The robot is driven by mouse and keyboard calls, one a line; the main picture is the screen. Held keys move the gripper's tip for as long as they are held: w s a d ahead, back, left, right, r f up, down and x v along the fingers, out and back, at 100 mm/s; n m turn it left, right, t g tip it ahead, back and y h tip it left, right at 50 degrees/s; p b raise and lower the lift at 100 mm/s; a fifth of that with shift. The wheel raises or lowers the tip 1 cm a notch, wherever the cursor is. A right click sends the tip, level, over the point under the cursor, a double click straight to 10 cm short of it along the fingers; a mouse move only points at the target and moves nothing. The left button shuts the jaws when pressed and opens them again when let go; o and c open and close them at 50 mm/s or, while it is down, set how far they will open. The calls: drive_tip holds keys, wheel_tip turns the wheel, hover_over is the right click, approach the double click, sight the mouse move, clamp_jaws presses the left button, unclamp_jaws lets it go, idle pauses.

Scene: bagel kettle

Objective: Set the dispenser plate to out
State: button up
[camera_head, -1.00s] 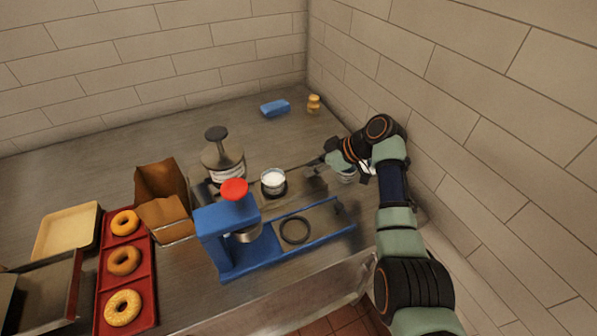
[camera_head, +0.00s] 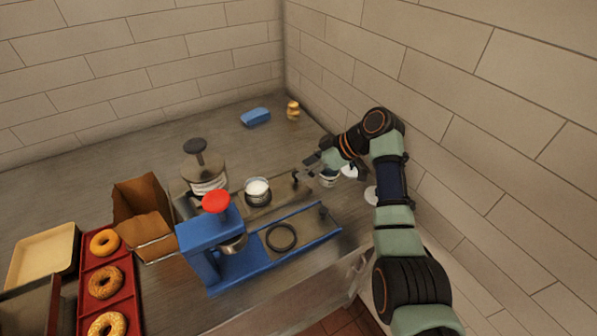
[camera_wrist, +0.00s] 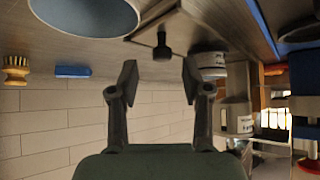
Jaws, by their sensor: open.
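The dispenser (camera_head: 204,172) stands left of the middle, a grey hopper with a dark knob on top. Its metal plate (camera_head: 278,187) reaches right toward my gripper and ends in a small dark knob (camera_head: 295,177). A cup of white stuff (camera_head: 257,187) sits by the plate. My gripper (camera_head: 312,163) is open just right of the knob. In the wrist view my gripper (camera_wrist: 158,80) has its fingers apart, with the dark plate knob (camera_wrist: 162,47) seen between them, farther off. Nothing shows in its grasp, and contact with the knob cannot be seen.
A blue press (camera_head: 213,243) with a red knob stands in front. A small container (camera_head: 328,179) stands close under my gripper. Bagels lie in a red tray (camera_head: 81,290) at left. A blue block (camera_head: 255,117) and a brush (camera_head: 293,110) lie behind. A wall rises at right.

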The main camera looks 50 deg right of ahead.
drive_tip(key=v, duration=0.7)
drive_tip(key=shift+s+r, duration=0.25)
drive_tip(key=shift+r, duration=0.05)
drive_tip(key=shift+d, duration=0.1)
